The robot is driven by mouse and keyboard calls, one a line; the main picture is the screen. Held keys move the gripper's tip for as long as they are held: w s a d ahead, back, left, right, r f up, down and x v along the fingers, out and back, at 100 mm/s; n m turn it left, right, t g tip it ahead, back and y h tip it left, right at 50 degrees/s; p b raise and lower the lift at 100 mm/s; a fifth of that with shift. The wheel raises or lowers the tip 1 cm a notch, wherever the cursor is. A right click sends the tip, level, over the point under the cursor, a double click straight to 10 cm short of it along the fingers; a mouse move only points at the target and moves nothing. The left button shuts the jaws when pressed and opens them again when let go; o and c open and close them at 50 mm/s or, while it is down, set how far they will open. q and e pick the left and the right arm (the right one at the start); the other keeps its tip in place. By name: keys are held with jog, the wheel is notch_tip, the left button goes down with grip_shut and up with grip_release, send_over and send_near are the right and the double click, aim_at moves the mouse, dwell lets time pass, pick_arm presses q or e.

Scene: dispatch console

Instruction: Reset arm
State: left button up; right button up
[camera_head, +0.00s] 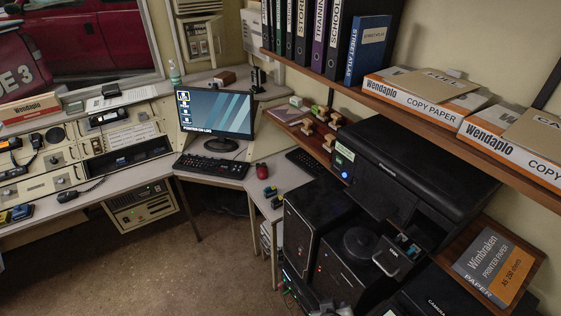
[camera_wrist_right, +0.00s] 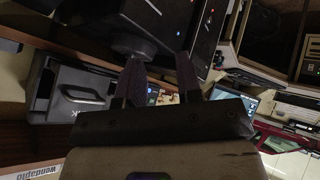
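My right gripper (camera_wrist_right: 159,76) shows in the right wrist view with its two dark fingers apart and nothing seen between them. Beyond the fingers are dark equipment and part of a lit screen (camera_wrist_right: 221,101). In the head view, a grey shape at the bottom edge, below the black tower units, may be part of my right arm; I cannot tell. My left gripper is not in either view.
A monitor (camera_head: 215,112) and keyboard (camera_head: 212,167) stand on the corner desk. A black printer (camera_head: 415,175) and tower units (camera_head: 315,225) fill the right. A shelf (camera_head: 350,91) with boxes overhangs them. The floor (camera_head: 170,262) is clear at lower left.

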jog(key=s+d+f+g+y, duration=0.1)
jog(key=s+d+f, duration=0.15)
jog(key=s, duration=0.55)
jog(key=s+d+f+g+y, duration=0.2)
jog(key=s+d, duration=0.1)
jog(key=s, duration=0.5)
jog(key=s+d+f+g+y, duration=0.1)
jog(key=s+d+f, duration=0.15)
jog(key=s, duration=0.55)
notch_tip(320, 180, up, 26)
jog(key=p, duration=2.5)
jog(key=shift+w, duration=0.35)
jog(key=shift+d+r, duration=0.1)
